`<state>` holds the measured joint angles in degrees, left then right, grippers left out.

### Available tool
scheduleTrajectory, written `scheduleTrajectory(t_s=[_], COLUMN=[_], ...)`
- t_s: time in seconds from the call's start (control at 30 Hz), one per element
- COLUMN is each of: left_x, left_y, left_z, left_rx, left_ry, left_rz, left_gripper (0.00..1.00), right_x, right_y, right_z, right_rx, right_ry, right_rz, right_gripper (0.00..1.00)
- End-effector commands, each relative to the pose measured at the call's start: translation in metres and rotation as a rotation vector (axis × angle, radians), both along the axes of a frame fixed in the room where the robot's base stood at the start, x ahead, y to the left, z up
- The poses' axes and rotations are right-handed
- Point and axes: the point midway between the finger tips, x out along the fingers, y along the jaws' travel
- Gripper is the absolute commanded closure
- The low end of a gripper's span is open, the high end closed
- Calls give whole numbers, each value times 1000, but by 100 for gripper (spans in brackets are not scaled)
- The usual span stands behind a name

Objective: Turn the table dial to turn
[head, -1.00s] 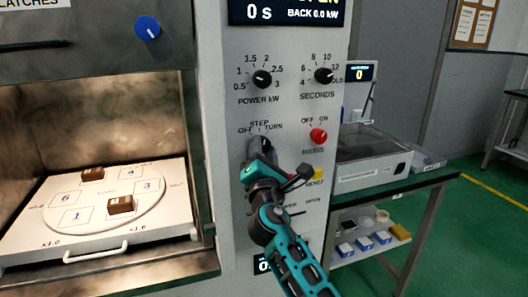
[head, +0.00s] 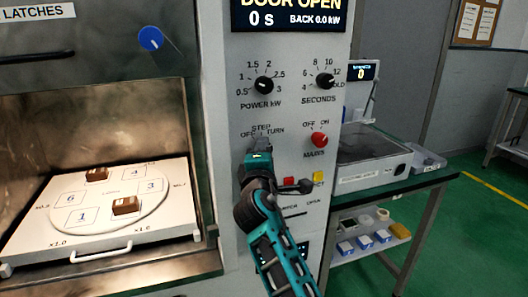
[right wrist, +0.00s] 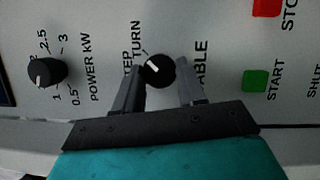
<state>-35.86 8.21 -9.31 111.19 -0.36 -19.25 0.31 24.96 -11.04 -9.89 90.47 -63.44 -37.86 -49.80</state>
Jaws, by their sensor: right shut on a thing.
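The table dial is a round black knob (right wrist: 158,70) with a white mark, under the OFF, STEP and TURN labels on the grey panel. In the right wrist view its mark points to the upper left, toward the STEP and TURN lettering; I cannot tell exactly which. My right gripper (right wrist: 160,88) has a finger on each side of the knob and is shut on it. In the head view the right gripper (head: 261,152) covers most of the dial. My left gripper is not in view.
The POWER kW knob (head: 264,84), SECONDS knob (head: 325,81) and red MAINS knob (head: 319,140) surround the dial. A green START button (right wrist: 256,80) is nearby. The open chamber at left holds a white turntable tray (head: 105,236) with brown blocks (head: 126,205).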

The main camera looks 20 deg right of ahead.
Motion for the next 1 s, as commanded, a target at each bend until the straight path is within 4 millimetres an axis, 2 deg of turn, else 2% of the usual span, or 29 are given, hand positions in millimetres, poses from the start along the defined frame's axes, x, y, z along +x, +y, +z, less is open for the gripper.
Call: scheduleTrajectory(t_s=[0.5,0.53,0.77,1.0], left_x=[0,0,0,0], left_y=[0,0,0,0], left_z=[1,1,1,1], left_rx=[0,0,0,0], left_ry=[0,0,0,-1], left_rz=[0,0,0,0], left_gripper=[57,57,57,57], right_x=[0,0,0,0], right_y=[0,0,0,0], right_z=[-1,-1,0,0], right_rx=[20,20,18,17], right_ry=[2,2,2,1], right_rz=[0,0,0,0], right_gripper=[91,57,35,34])
